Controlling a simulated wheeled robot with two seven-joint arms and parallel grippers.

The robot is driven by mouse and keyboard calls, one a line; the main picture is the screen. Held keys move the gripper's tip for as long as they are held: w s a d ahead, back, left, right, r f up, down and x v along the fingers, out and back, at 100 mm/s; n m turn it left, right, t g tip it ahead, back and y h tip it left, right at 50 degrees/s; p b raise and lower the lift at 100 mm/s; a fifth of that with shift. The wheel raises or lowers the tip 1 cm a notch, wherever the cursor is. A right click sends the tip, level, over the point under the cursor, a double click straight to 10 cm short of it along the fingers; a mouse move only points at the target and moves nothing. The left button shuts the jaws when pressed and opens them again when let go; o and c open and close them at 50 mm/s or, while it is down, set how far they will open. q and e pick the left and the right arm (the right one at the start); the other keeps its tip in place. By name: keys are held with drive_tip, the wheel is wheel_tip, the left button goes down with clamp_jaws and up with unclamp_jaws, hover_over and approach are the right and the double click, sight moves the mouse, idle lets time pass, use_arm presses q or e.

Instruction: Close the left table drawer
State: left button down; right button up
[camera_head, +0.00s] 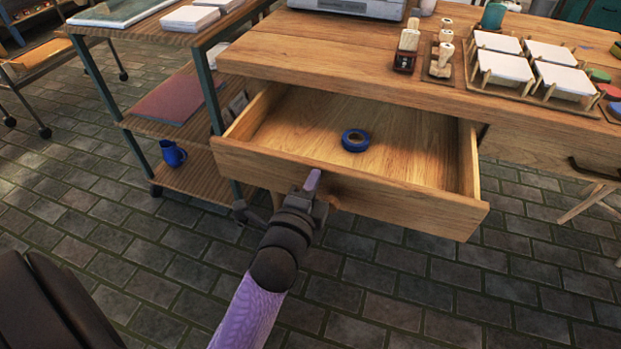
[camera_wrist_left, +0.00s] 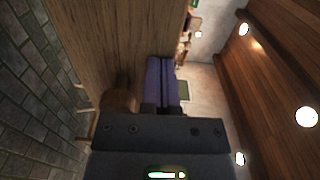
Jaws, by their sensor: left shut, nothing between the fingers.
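The left table drawer (camera_head: 400,205) is pulled well out from under the wooden table (camera_head: 340,65), and its inside shows. A roll of blue tape (camera_head: 355,140) lies on its floor. My left gripper (camera_head: 313,180) is at the outer side of the drawer front, near its middle, with its purple fingers together and empty. I cannot tell whether they touch the wood. In the left wrist view the shut purple fingers (camera_wrist_left: 161,82) lie beside a broad wooden surface (camera_wrist_left: 110,40). My right gripper is not in view.
A shelf rack (camera_head: 175,120) with a blue mug (camera_head: 172,153) stands close to the drawer's left side. Stamps (camera_head: 408,45) and white tiles on small stands (camera_head: 503,68) are on the tabletop. The brick floor in front of the drawer is clear.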

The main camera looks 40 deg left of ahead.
use_arm(q)
drive_tip(key=shift+s, duration=0.1)
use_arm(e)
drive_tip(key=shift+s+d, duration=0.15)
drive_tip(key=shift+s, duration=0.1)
